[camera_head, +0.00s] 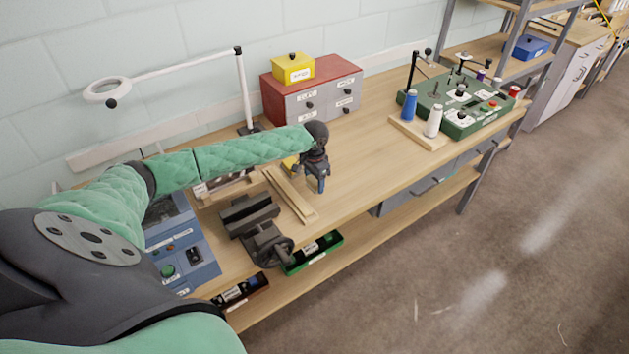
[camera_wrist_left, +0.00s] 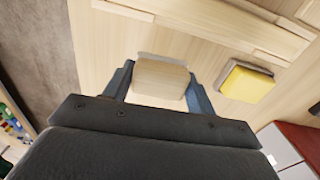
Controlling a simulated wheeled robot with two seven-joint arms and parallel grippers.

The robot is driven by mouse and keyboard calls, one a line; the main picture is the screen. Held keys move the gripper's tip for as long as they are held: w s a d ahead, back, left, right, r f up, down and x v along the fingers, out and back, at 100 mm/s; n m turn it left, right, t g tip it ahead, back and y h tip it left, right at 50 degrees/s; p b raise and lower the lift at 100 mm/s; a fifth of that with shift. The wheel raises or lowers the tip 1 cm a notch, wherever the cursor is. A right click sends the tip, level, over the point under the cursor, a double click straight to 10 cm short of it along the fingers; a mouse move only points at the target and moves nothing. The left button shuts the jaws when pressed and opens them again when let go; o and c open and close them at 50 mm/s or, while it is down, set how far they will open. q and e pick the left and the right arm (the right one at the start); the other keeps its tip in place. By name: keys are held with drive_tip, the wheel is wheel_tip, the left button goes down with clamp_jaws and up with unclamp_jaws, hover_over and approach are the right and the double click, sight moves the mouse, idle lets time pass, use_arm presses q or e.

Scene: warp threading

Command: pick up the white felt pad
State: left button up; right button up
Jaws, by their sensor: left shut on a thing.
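My left gripper (camera_head: 320,186) is over the bench, to the right of the wooden strips. In the head view the pad is hidden or too small to make out. I cannot tell whether it touches the bench. My right gripper is in neither view.
A yellow pad (camera_wrist_left: 246,82) with a grey edge lies close to the left gripper. Wooden strips (camera_head: 291,194), a dark vise (camera_head: 250,215) and a green bin (camera_head: 313,252) are near. A red-grey drawer box (camera_head: 312,92) stands behind.

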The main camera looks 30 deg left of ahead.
use_arm(q)
drive_tip(key=w+d+r+p, duration=0.2)
drive_tip(key=w+d+r, duration=0.2)
drive_tip(key=d+r, duration=0.3)
drive_tip(key=d, duration=0.4)
drive_tip(key=shift+w, duration=0.15)
drive_tip(key=shift+a+f, duration=0.1)
drive_tip(key=shift+o, duration=0.8)
drive_tip(key=shift+c, duration=0.2)
idle(0.9)
